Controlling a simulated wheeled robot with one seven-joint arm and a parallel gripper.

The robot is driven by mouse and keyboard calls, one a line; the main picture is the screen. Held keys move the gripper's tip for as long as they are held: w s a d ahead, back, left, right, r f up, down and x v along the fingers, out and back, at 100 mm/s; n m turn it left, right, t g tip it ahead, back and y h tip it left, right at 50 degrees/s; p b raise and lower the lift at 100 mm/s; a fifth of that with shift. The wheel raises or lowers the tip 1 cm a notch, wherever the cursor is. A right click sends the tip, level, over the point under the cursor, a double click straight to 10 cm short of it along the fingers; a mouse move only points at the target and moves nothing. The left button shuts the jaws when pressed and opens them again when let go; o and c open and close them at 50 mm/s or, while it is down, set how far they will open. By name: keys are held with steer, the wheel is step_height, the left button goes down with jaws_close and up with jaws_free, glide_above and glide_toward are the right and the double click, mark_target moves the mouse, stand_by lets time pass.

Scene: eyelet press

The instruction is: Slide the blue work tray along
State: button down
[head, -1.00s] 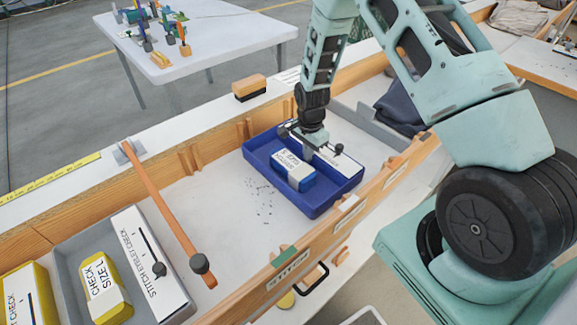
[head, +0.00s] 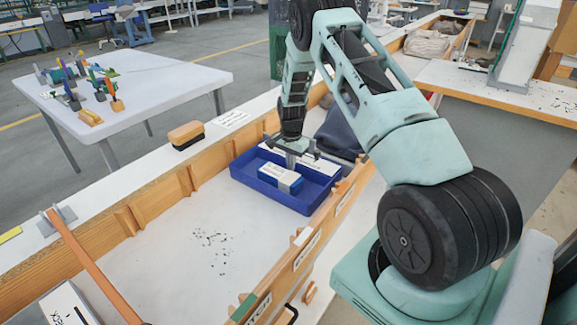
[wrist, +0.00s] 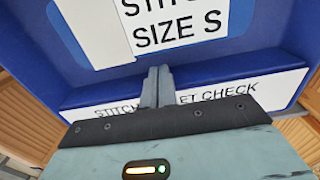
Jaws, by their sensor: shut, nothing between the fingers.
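The blue work tray (head: 302,204) lies on the white bed of a wooden-walled channel, right of the middle in the head view. Its blue floor also shows in the wrist view (wrist: 283,28). A blue and white block (head: 280,178) labelled with "SIZE S" sits inside it, and its label fills the top of the wrist view (wrist: 170,25). A white strip lettered "STITCH … ET CHECK" (wrist: 240,92) lies along one side of the tray. My gripper (wrist: 156,72) is shut and empty, pointing down within the tray between block and strip; any contact is unclear.
Wooden walls (head: 130,215) bound the channel on both sides. Dark specks (head: 212,240) lie on clear white bed left of the tray. A dark cloth (head: 338,132) lies just beyond the tray. An orange bar (head: 90,262) crosses the channel at lower left. A brush (head: 186,135) rests on the ledge.

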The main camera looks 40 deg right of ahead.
steer(key=shift+r, duration=0.15)
step_height(320, 180, up, 10)
steer(key=p, duration=0.6)
